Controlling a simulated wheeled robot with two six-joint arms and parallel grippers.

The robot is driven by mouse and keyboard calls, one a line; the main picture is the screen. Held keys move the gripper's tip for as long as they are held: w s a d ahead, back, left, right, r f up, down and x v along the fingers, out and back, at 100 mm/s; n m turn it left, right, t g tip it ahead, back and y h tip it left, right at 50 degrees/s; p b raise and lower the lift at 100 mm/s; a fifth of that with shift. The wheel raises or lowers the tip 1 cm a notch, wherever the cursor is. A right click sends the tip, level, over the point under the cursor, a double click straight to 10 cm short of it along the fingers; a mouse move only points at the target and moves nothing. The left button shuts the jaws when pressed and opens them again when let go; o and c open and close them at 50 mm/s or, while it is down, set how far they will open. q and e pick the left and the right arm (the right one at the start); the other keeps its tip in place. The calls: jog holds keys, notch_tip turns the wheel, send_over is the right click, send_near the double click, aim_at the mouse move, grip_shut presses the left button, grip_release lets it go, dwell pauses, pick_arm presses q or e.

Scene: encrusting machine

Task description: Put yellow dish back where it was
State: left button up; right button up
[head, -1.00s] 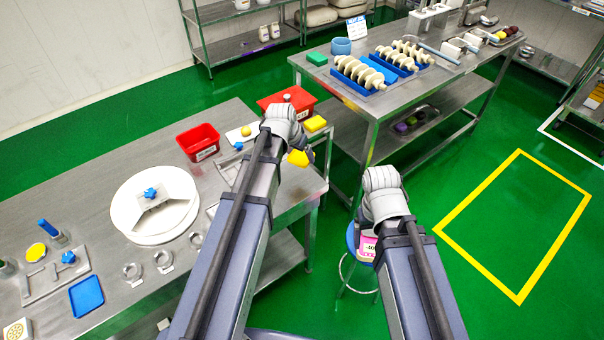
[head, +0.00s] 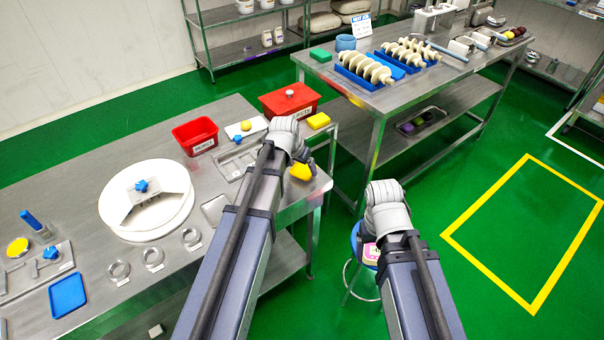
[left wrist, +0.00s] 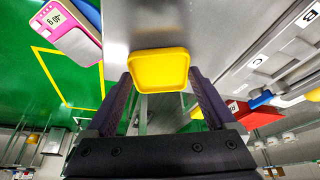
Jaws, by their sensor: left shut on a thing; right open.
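My left gripper (head: 302,168) is shut on the yellow dish (head: 299,173) near the right end of the left steel table (head: 160,262). In the left wrist view the dish (left wrist: 158,69) is a shallow rounded square between the two fingers, with steel tabletop behind it. I cannot tell whether the dish touches the table. My right gripper (head: 376,236) is mostly hidden behind its own wrist, away from the tables, near a blue stool; nothing is seen held in it.
Green floor on the right is clear.

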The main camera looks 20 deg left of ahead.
pick_arm(q)
jog(key=shift+f, duration=0.55)
pick_arm(e)
jog(key=shift+f, duration=0.55)
pick_arm(q)
jog(key=shift+f, duration=0.1)
pick_arm(e)
jog(key=shift+f, duration=0.1)
pick_arm(q)
jog(key=shift+f+b, duration=0.2)
jog(key=shift+b, duration=0.15)
jog(key=o, duration=1)
jog(key=shift+r, duration=0.15)
jog(key=shift+p+v, duration=0.9)
jog(key=shift+p, duration=0.1)
jog(key=p+v, duration=0.9)
jog(key=v, duration=0.1)
jog(key=shift+s+r+p, duration=0.15)
jog(key=shift+r+p, duration=0.1)
jog(key=shift+p, duration=0.1)
pick_arm(e)
notch_tip(320, 180, up, 11)
jog(key=shift+r, duration=0.2)
